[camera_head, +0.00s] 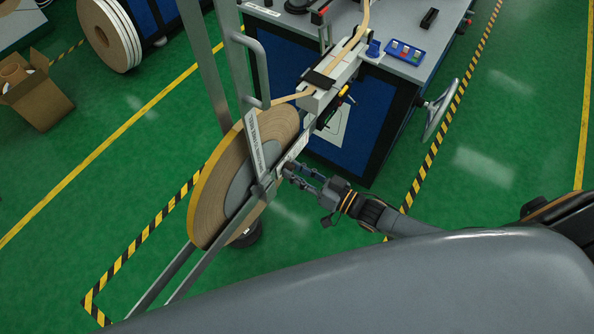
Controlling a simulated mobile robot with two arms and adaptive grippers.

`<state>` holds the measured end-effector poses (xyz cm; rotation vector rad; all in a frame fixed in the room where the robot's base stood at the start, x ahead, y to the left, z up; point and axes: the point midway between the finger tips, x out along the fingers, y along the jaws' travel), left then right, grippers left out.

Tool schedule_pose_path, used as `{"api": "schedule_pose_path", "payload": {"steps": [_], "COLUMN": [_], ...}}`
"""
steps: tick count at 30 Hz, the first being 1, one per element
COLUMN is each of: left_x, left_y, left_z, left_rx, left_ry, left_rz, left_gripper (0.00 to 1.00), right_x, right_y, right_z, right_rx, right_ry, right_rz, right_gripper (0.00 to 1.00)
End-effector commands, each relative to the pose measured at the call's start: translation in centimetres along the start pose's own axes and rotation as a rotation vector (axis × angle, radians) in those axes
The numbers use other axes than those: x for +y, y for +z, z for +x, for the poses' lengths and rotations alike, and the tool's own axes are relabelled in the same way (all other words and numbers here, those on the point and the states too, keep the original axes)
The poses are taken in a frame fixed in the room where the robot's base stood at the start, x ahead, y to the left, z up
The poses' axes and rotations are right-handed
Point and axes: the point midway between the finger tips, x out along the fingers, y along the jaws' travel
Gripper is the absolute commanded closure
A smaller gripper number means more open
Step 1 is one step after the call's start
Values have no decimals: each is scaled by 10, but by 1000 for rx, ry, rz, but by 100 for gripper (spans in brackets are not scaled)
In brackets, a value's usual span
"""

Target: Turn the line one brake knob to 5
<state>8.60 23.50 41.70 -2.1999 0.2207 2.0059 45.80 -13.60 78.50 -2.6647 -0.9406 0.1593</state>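A large roll of tan tape with a yellow outer side (212,185) hangs on a grey metal stand. A small dark knob (288,171) sits at the hub bracket on the roll's right side, partly hidden by my fingers; I take it for the brake knob. A white label plate (293,151) is just above it. Any numbers or pointer on the knob are too small to read. My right gripper (299,174) comes in from the right, its two fingers apart and their tips at the knob. Contact cannot be made out. My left gripper is not in view.
A blue and grey machine table (385,75) with a handwheel (440,110) stands behind, at the upper right. Stand rails (190,270) run down to the lower left. A cardboard box (38,95) is far left. Green floor is clear right of the machine.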

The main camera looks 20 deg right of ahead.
Motion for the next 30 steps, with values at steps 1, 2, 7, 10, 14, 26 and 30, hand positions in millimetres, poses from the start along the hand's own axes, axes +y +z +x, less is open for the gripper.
{"api": "schedule_pose_path", "payload": {"steps": [1, 2, 7, 10, 14, 26, 30], "left_x": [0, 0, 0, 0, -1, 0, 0], "left_y": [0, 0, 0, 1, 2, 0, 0], "left_z": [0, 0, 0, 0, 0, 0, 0], "left_rx": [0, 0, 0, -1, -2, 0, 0], "left_ry": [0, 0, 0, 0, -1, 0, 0], "left_rz": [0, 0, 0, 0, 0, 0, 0], "left_gripper": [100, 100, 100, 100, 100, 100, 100], "right_x": [0, 0, 0, 0, 0, 0, 0], "right_y": [1, 1, 0, 0, 0, 1, 1], "right_z": [0, 0, 0, 0, -6, -84, -106], "right_rx": [-1, -1, 0, 1, -1, -4, -3], "right_ry": [0, 0, 0, -1, 0, 1, 0], "right_rz": [0, 0, -1, -1, -1, 1, 0], "right_gripper": [58, 52, 51, 51, 51, 51, 51]}}
